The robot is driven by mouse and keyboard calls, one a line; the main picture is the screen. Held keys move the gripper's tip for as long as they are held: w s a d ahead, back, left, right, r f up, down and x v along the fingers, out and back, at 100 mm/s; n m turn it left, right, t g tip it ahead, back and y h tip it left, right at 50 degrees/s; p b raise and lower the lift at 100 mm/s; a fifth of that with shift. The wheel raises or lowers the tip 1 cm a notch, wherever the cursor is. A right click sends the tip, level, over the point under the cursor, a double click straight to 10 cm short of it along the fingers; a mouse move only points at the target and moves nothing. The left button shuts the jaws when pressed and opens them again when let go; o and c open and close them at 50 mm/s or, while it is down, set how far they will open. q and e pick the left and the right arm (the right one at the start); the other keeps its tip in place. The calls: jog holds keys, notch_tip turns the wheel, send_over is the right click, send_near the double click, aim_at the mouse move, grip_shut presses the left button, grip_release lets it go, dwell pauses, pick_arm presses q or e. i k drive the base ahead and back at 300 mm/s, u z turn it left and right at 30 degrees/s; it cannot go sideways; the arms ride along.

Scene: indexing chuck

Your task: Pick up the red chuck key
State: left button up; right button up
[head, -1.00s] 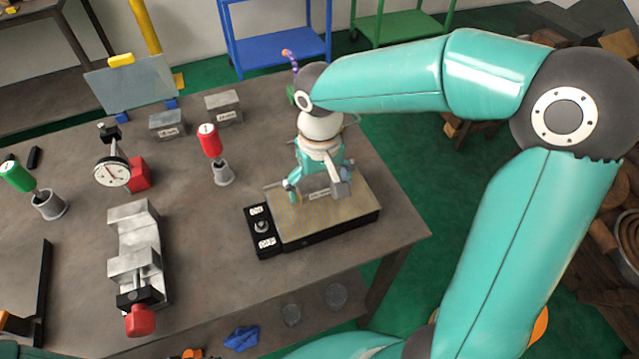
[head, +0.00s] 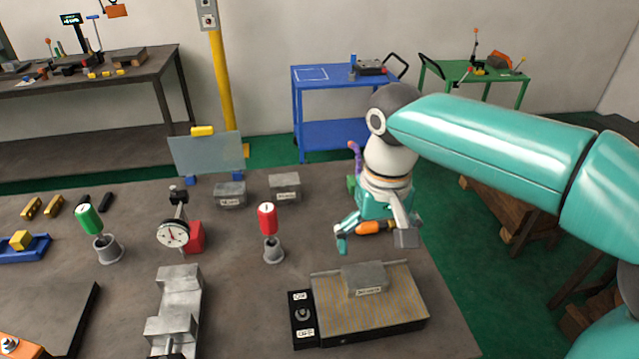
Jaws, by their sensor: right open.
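The red chuck key (head: 267,219) has a red handle with a white mark on top. It stands nearly upright in a small grey cylindrical holder (head: 273,249) in the middle of the bench. A similar green-handled key (head: 89,219) stands in another grey holder at the left. My right gripper (head: 374,241) is open, to the right of the red key and apart from it, above the back of the plate with the grey block. An orange piece shows between its fingers; I cannot tell whether it touches them. My left gripper is not in view.
A black-framed plate (head: 405,308) with a switch box bears a labelled grey block (head: 365,278). A dial gauge (head: 173,234), a grey vise (head: 178,299) and two labelled blocks stand around the red key. Bare bench lies between the vise and the switch box.

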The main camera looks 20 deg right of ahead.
aim_at(266, 213)
jog(key=k, duration=1)
